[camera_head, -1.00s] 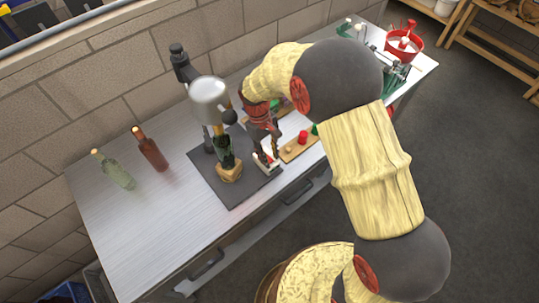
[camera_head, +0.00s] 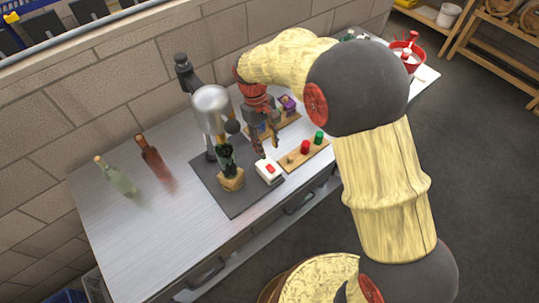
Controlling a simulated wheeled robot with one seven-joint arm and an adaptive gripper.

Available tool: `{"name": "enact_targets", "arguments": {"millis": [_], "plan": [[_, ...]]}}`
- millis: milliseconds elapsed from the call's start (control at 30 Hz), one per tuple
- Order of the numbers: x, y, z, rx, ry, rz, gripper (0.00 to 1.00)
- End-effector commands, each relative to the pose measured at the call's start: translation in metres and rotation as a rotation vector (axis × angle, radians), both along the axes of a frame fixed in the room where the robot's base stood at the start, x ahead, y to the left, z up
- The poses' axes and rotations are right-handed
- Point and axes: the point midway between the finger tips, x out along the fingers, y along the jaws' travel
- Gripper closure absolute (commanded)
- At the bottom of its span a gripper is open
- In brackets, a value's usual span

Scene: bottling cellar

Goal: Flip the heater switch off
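A small white switch box with a red rocker (camera_head: 268,170) sits on the right front part of a dark base plate (camera_head: 238,203). Which way the rocker is tipped is too small to tell. My gripper (camera_head: 263,152) points down just behind the box, its tip close above the box's far edge. I cannot tell whether it touches the box, or whether its fingers are open or shut. On the plate stands a device with a silver cylinder (camera_head: 211,99) on a dark post. A dark green bottle (camera_head: 226,160) stands beneath the cylinder in a wooden block (camera_head: 231,180).
A wooden strip with a red button (camera_head: 305,147) and a green button (camera_head: 319,138) lies right of the switch box. A brown bottle (camera_head: 152,158) and a clear bottle (camera_head: 117,178) stand at left. The table's left front is clear.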

Motion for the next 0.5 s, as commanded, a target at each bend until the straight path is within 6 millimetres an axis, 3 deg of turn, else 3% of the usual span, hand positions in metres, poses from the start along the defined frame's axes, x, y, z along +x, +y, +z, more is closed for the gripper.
{"name": "enact_targets", "arguments": {"millis": [200,500], "plan": [[0.004,0.003,0.019,0.000,0.000,0.000,0.65],[0.005,0.003,0.021,0.000,0.000,0.000,0.65]]}}
